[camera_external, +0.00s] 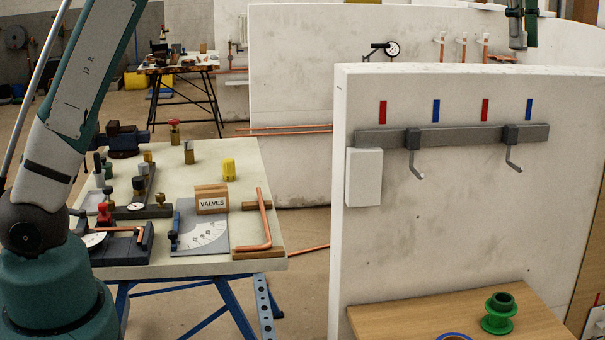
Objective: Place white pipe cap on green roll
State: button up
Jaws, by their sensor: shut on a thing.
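The green roll (498,313) stands upright on the wooden bench top at the lower right, with its darker green upper flange facing up. My gripper (523,42) shows only in part at the top right edge, high above the roll and well apart from it. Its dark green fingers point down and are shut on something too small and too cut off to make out. I cannot pick out a loose white pipe cap. Small white pieces sit on the upright copper pipes (463,48) at the back wall.
A white partition (450,220) with a grey hook rail (470,135) stands behind the wooden bench (400,317). A blue-rimmed roll (453,337) is cut off at the bottom edge. A workbench (130,262) with a VALVES box (211,200) and tools stands at left.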

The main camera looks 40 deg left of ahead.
send_over(498, 294)
notch_tip(498, 294, down, 26)
jog(key=shift+a, duration=0.25)
jog(key=shift+f, duration=0.1)
notch_tip(498, 294, down, 24)
jog(key=shift+r, duration=0.15)
dwell(0.8)
jog(key=shift+f, duration=2.1)
jog(key=shift+f, duration=0.15)
jog(key=o, duration=0.8)
